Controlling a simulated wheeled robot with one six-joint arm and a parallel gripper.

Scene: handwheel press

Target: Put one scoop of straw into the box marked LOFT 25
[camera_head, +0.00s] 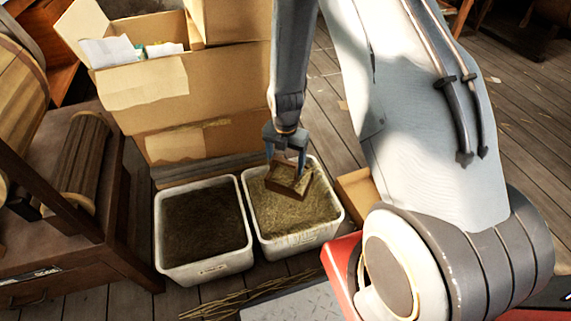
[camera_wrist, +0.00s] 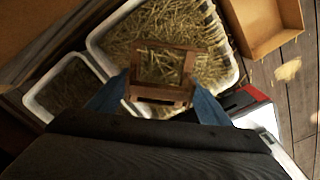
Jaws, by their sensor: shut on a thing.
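My gripper (camera_head: 287,160) is shut on a small square wooden scoop (camera_head: 281,184), over the right-hand white tub (camera_head: 336,226) of straw. In the wrist view the scoop (camera_wrist: 135,91) sits between my blue fingers (camera_wrist: 160,94), and straw (camera_wrist: 160,66) shows inside its frame. The scoop is at or just above the straw in the tub; I cannot tell whether it touches. An open tan box (camera_head: 357,188) stands right of the tub, partly behind my arm; it also shows in the wrist view (camera_wrist: 288,42). No LOFT 25 marking is readable.
A second white tub (camera_head: 160,235) with dark, finer contents stands to the left. Stacked cardboard boxes (camera_head: 215,90) rise behind the tubs. A wooden bench (camera_head: 100,255) is at the left. Loose straw stalks (camera_head: 235,300) lie on the floor in front. Planked floor at the right is mostly clear.

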